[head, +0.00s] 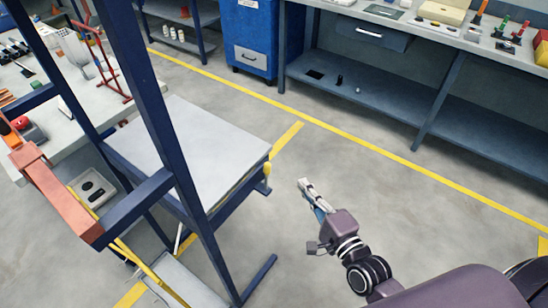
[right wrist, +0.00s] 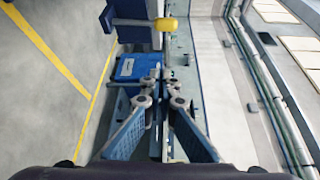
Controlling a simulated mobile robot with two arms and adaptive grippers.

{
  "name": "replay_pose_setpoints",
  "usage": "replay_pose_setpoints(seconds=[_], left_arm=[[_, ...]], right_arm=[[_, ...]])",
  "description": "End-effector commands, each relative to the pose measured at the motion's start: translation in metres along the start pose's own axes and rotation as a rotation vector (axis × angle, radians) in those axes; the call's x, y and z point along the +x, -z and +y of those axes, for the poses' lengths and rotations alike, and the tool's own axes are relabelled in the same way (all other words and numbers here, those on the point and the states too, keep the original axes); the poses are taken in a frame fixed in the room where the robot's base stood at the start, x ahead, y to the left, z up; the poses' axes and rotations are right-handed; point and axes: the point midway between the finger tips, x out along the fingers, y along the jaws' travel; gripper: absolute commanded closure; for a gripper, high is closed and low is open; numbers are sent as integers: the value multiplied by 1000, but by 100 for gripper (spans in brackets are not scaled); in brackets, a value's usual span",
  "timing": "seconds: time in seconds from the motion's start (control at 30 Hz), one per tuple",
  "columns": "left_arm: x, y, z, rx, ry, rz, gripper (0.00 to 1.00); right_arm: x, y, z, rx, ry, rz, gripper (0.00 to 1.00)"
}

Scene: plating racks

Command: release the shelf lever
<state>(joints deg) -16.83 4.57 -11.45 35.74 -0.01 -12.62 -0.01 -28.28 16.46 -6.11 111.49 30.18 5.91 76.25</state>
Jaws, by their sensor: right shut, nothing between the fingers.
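The shelf lever, with a yellow knob (head: 267,169), sticks out at the right corner of a grey shelf (head: 190,150) on a dark blue rack. In the right wrist view a yellow knob (right wrist: 166,24) shows near the top, beyond the fingertips and beside a dark blue bar. My right gripper (head: 303,183) is to the right of the lever, apart from it. It is shut and empty; its fingers (right wrist: 161,82) meet in the right wrist view with nothing between them. My left gripper is not in view.
A dark blue rack post (head: 150,110) and an orange-red block (head: 60,195) stand at the left. A workbench (head: 480,40) and a blue cabinet (head: 250,35) are at the back. The floor (head: 350,150) between is clear, with yellow lines.

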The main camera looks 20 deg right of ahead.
Motion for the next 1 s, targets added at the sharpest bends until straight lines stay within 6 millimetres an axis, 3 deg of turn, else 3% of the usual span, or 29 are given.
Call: replay_pose_setpoints(seconds=[0.27, 0.67, 0.8, 1.0], left_arm=[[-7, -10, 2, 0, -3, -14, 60], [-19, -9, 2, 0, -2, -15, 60], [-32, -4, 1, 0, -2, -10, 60], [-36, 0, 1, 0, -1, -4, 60]], right_arm=[[28, -1, -8, 14, 11, -2, 100], [103, -1, -8, 10, 10, -2, 100], [92, -24, -7, 14, 4, -2, 100], [87, -37, -6, 11, 7, -1, 100]])
